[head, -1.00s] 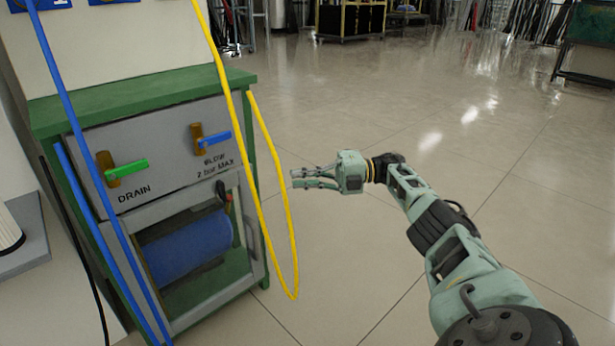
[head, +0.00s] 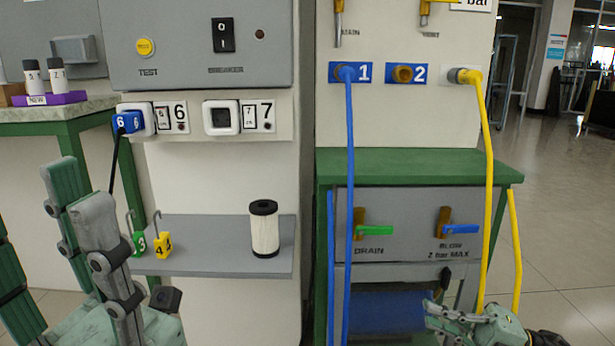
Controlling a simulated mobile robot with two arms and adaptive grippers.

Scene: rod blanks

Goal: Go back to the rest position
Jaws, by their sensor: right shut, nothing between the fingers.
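My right gripper (head: 430,312) is at the bottom right of the head view, in front of the lower part of the green-framed cabinet (head: 420,162). Its fingers point left and are shut with nothing between them. My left gripper (head: 75,195) stands large at the lower left, with its fingers pointing up. I cannot tell from this angle whether it is open or shut, and nothing shows held in it. It partly covers the view of the left bench (head: 70,128) and the left end of the grey shelf (head: 215,262).
A white filter with black ends (head: 264,230) stands on the shelf. Green (head: 139,243) and yellow (head: 162,244) numbered tags hang near its left end. Blue (head: 349,180) and yellow (head: 487,170) hoses hang before the cabinet. Open floor (head: 560,230) lies to the right.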

